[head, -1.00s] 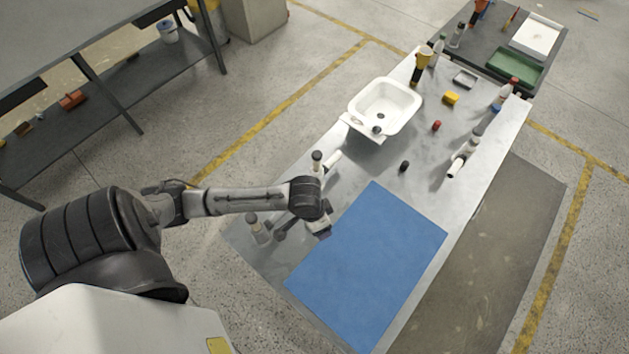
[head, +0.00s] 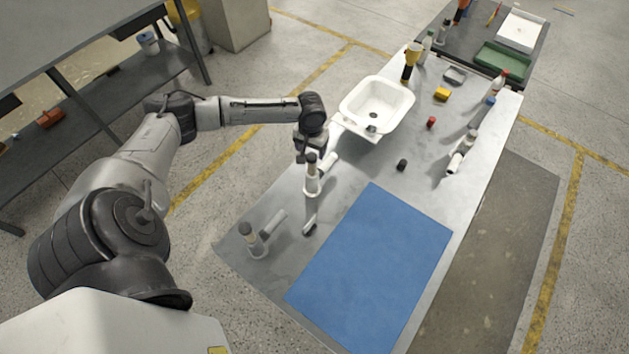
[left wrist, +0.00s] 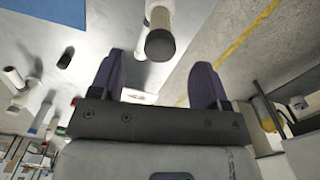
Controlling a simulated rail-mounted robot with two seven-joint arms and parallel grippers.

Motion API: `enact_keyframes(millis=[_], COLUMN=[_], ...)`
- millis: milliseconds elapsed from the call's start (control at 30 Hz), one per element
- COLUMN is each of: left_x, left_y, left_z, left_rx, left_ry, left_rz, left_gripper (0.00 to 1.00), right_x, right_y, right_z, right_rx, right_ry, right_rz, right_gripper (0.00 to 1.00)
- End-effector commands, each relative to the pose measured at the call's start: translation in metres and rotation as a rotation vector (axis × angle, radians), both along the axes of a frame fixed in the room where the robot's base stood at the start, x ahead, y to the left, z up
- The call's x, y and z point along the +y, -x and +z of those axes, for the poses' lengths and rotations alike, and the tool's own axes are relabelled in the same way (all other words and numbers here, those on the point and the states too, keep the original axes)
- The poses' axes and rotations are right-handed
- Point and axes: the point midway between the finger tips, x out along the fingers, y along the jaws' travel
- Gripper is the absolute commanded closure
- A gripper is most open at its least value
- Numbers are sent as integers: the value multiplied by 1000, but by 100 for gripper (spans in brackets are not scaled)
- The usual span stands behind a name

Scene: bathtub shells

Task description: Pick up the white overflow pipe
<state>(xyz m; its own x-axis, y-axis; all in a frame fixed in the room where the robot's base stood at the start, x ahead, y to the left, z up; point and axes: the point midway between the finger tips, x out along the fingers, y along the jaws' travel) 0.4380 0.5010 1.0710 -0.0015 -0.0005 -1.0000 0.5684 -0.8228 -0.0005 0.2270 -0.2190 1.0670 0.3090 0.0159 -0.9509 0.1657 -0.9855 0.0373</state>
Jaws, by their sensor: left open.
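A white overflow pipe (head: 312,184) with a black cap and a white side branch stands upright on the metal bench, left of the blue mat. A similar white pipe (head: 255,245) with a dark cap and side branch stands at the bench's near left corner; I cannot tell which one is meant. My left gripper (head: 303,156) is just behind the first pipe's top, partly hidden by it. In the left wrist view, the gripper's purple fingers (left wrist: 155,86) are wide apart and empty, with a black-capped white pipe (left wrist: 160,42) ahead of them. My right gripper is not in view.
A white tub shell (head: 398,125) stands beyond the pipe. A blue mat (head: 370,265) lies flat and bare. A small dark part (head: 310,226) lies left of it. A black cap (head: 402,165), red cap (head: 431,122) and white pipe (head: 456,162) are farther right.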

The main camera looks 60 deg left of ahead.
Motion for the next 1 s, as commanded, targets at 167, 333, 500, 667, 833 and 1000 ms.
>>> enact_keyframes(millis=[167, 333, 500, 667, 833, 1000], left_x=[0, 0, 1, 1, 2, 2], left_y=[0, 0, -1, -2, -2, -2], left_z=[-18, -25, -43, -64, -74, -76], left_rx=[1, -1, 0, 0, -1, -2], left_ry=[1, 1, 0, 1, -1, -1], left_rz=[0, -2, 0, 0, -2, -3], left_gripper=[31, 31, 31, 31, 31, 31], right_x=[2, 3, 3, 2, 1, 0], right_y=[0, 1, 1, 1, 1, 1], right_z=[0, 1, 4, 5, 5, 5], right_rx=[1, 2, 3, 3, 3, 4], right_ry=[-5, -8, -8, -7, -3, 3], right_rz=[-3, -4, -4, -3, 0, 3], right_gripper=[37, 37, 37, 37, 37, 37])
